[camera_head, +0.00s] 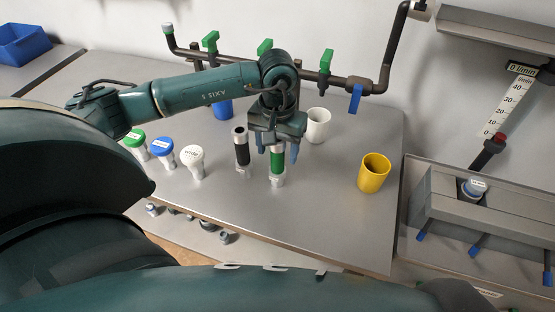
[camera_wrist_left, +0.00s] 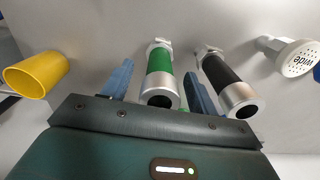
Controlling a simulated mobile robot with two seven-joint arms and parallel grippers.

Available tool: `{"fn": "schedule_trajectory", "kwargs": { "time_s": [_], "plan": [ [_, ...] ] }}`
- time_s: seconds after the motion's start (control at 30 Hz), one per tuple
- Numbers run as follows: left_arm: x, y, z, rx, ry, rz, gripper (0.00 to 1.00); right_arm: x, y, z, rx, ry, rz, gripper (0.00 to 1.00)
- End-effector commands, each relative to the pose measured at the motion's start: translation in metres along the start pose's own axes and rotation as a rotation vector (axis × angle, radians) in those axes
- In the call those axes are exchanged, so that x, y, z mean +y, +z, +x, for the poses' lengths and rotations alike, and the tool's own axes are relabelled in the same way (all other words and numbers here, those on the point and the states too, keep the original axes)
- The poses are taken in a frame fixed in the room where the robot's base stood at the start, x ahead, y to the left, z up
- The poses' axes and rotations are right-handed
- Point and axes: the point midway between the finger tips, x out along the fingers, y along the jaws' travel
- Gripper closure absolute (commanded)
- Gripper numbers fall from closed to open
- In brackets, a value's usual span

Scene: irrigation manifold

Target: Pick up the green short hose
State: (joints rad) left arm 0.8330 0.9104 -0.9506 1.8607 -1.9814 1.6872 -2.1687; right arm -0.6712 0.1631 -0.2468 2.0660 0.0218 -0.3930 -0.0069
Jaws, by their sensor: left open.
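The green short hose (camera_head: 277,160) stands upright on the grey bench, with silver metal ends. My left gripper (camera_head: 277,151) is open above it, with its blue fingers on either side of the hose's upper part. In the left wrist view, the green hose (camera_wrist_left: 159,66) shows between the two open fingers (camera_wrist_left: 156,70), with gaps visible on both sides. The hose's top is partly hidden by the gripper in the head view. My right gripper is not in view.
A black hose (camera_head: 241,149) stands close left of the green one. White (camera_head: 191,160), blue and green-topped heads stand further left. A yellow cup (camera_head: 373,173) and white cup (camera_head: 317,125) stand to the right. The pipe manifold (camera_head: 340,82) with green valves runs behind.

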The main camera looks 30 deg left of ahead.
Motion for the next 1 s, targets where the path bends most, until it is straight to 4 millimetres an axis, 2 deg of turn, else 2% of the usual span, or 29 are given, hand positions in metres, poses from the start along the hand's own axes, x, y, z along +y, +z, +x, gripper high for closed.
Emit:
{"fn": "schedule_trajectory", "kwargs": {
  "time_s": [0.13, 0.73, 1.0],
  "plan": [
    [0.0002, -0.0001, 0.0, 0.0, 0.0, 0.0, 0.41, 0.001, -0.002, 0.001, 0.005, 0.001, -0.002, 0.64],
    [0.0003, 0.0, -0.0005, 0.0, 0.001, 0.0, 0.89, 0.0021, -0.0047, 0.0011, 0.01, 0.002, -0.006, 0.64],
    [0.0004, -0.0007, -0.0044, 0.003, 0.002, 0.0, 0.89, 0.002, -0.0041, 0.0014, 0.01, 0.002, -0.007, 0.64]
  ]
}}
